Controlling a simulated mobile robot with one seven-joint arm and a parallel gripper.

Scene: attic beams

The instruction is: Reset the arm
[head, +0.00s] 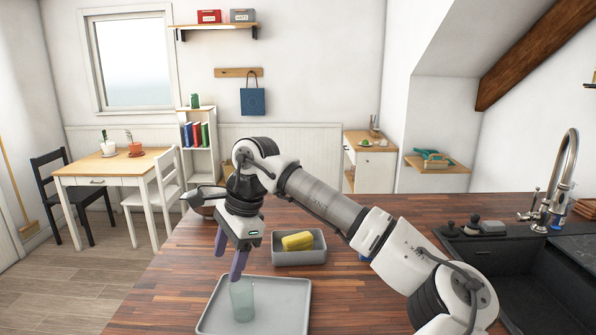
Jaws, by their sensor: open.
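My gripper (231,260) shows in the head view, pointing down over the wooden counter. Its two purple fingers are apart, and it is open. Just below the fingertips a translucent green cup (242,303) stands upright on a light grey tray (285,318). The near finger's tip overlaps the cup's rim in this view; I cannot tell whether they touch. My arm reaches in from the right, bent over the counter.
A grey bin (300,258) holding a yellow object (297,241) stands behind the tray. A dark bowl (207,207) is partly hidden behind my gripper. A black sink (545,285) with a tall faucet (563,180) lies at right. The counter's left front is clear.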

